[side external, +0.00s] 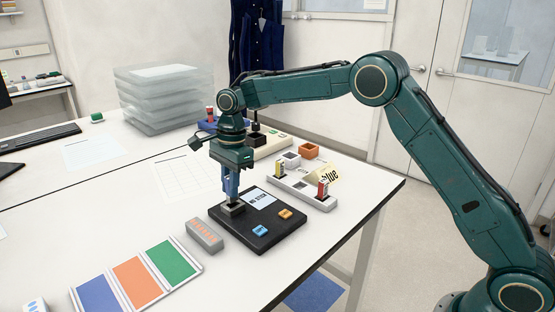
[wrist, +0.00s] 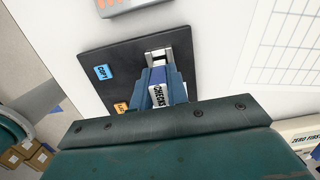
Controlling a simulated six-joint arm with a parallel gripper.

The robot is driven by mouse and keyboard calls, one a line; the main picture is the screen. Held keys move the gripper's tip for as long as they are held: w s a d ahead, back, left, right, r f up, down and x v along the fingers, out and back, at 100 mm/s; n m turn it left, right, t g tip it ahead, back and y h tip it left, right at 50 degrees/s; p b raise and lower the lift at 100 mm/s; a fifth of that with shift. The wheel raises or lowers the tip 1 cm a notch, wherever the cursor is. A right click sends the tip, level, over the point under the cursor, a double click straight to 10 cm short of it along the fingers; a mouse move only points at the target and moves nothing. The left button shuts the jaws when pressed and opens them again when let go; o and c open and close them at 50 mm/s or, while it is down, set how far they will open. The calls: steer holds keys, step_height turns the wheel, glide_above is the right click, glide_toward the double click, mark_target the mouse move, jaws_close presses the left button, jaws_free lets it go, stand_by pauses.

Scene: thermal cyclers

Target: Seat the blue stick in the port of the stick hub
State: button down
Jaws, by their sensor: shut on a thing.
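The stick hub (side external: 264,232) is a black board with a grey port block (side external: 233,209), a small screen reading "NO STICK" (side external: 259,197), and blue and orange buttons. My gripper (side external: 231,197) points down over the port block, its fingertips close above it. In the wrist view my gripper (wrist: 161,82) is shut on the blue stick (wrist: 158,75), which has a white label reading "CHECKS". The stick lines up with the port block (wrist: 158,56). The stick's lower end is hidden, so I cannot tell how far it is in the port.
A white rack (side external: 300,190) behind the hub holds yellow and red sticks and a "blue" tag (side external: 329,174). A grey box (side external: 204,236) stands left of the hub. Coloured panels (side external: 135,275) lie at the front. Clear trays (side external: 165,98) are stacked at the back.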

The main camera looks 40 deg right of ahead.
mark_target(231, 202)
steer(key=shift+f, duration=1.55)
steer(key=c, duration=1.3)
jaws_free()
steer(key=shift+f, duration=0.1)
steer(key=shift+d+r, duration=0.15)
steer(key=shift+r, duration=1.15)
steer(key=shift+d+r, duration=0.2)
steer(key=shift+r, duration=1.05)
steer(key=shift+d+r, duration=0.15)
steer(key=shift+r, duration=1.15)
steer(key=shift+r, duration=0.1)
